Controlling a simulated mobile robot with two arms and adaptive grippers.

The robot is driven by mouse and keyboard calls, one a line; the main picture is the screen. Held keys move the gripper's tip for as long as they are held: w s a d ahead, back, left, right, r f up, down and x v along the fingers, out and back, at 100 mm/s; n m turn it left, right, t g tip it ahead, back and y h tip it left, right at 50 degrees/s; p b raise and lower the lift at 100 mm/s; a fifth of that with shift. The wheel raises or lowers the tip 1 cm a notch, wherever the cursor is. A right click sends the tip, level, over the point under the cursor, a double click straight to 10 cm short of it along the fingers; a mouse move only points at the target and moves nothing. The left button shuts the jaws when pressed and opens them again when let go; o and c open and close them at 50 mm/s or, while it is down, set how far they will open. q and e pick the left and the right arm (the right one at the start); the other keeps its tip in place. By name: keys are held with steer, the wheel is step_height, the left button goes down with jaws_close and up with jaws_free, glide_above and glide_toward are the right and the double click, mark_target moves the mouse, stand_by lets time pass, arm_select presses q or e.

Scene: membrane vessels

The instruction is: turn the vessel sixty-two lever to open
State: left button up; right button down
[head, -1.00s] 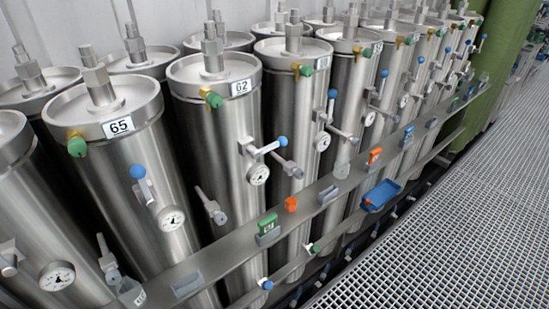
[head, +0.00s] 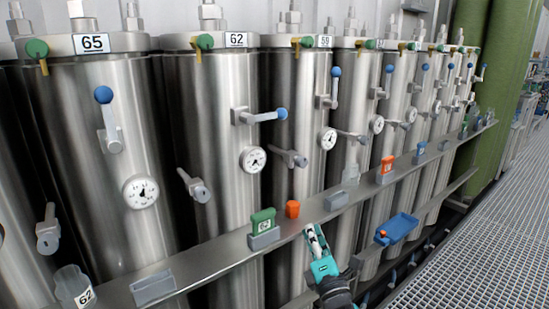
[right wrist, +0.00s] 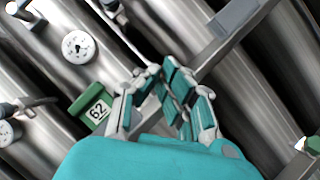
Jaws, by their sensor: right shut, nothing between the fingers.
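Vessel sixty-two (head: 222,95) is a tall steel cylinder with a "62" label (head: 236,40) at its rim. Its blue-knobbed lever (head: 262,116) points sideways to the right in the head view, above a round gauge (head: 253,159). My right gripper (head: 313,234) is low and to the right of this lever, by the front rail, well apart from it. In the right wrist view its teal fingers (right wrist: 165,78) are shut and empty. My left gripper is not in view.
A metal rail (head: 210,262) runs in front of the vessels. It carries a green "62" tag (head: 263,221), an orange piece (head: 292,209) and a clear cup (head: 73,285). A blue tray (head: 398,229) is at right. Levers on vessels 65 (head: 109,125) and 59 (head: 334,88) point up.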

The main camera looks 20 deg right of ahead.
mark_target(267, 116)
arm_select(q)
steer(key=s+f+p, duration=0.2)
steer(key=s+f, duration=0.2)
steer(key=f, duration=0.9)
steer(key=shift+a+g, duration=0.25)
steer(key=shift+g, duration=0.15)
arm_select(e)
steer(key=w+a+r+n+t+y, duration=0.1)
steer(key=w+a+r+n+y, duration=0.1)
steer(key=r+n, duration=0.3)
steer(key=w+a+r+n+t+y, duration=0.1)
steer(key=w+r+n+y, duration=0.3)
steer(key=r, duration=0.6)
steer(key=w+a+r+n+t+y, duration=0.2)
steer(key=w+a+r+n+y, duration=0.1)
steer(key=r+n, duration=0.5)
steer(key=shift+a+y, duration=0.6)
steer(key=shift+y, duration=0.2)
steer(key=shift+n, duration=0.3)
